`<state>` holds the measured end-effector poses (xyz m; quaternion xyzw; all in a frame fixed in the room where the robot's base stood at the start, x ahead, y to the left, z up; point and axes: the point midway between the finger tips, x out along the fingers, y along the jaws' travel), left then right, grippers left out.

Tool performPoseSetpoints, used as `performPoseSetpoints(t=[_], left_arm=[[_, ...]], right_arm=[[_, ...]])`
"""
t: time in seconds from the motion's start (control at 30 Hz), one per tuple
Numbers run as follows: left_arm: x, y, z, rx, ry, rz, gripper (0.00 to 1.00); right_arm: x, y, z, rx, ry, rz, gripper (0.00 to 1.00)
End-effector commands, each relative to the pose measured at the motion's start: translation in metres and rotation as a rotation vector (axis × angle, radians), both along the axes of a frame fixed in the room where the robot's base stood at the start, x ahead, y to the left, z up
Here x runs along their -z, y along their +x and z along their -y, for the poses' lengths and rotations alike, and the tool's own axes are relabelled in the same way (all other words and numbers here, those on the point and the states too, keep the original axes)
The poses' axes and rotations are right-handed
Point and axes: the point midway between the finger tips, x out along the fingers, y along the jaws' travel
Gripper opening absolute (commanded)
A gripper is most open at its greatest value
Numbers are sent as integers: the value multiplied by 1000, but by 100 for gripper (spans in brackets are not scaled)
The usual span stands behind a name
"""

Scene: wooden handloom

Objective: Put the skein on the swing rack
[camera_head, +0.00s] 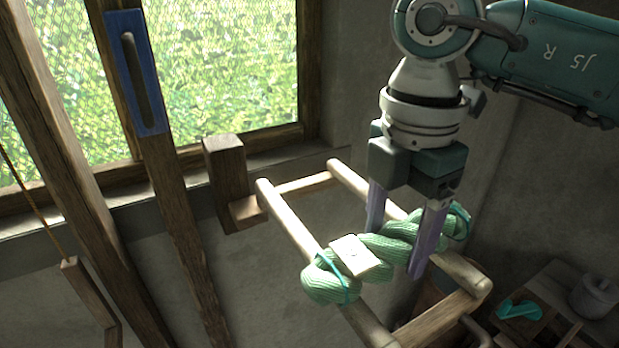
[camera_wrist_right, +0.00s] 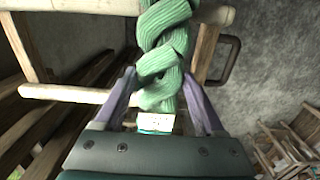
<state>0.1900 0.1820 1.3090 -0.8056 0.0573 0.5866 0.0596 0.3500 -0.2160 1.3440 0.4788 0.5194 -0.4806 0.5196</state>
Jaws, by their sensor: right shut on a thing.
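The skein (camera_head: 395,247) is a green twisted bundle with teal ties and a pale label. It lies across the two long rails of the wooden swing rack (camera_head: 292,216) in the head view; I cannot tell whether it rests on them or hangs just above. My right gripper (camera_head: 402,240) points down with its purple fingers on either side of the skein's middle, shut on it. In the right wrist view the skein (camera_wrist_right: 163,60) runs up between the fingers (camera_wrist_right: 160,92), with rack rails (camera_wrist_right: 60,93) crossing behind. My left gripper is out of view.
The rack juts out from a wooden block (camera_head: 226,168) by the window. Dark wooden posts (camera_head: 165,190) stand at the left, one with a blue plate and handle (camera_head: 137,72). At lower right a wooden surface holds a teal item (camera_head: 519,309) and a grey pot (camera_head: 594,296).

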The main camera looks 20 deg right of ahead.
Motion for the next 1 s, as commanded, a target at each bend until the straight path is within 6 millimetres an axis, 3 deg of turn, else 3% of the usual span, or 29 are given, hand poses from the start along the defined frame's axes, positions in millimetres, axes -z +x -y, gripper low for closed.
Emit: performPoseSetpoints(t=[0.37,0.4,0.6,0.93,1.0], left_arm=[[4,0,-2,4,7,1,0],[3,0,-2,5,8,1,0],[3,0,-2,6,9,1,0],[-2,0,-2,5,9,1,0],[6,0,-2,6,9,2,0]], right_arm=[[5,0,-1,1,0,2,7],[4,0,-1,1,0,2,76],[4,0,-1,1,0,2,99],[-2,0,-1,1,0,2,100],[-6,2,-1,1,1,7,100]])
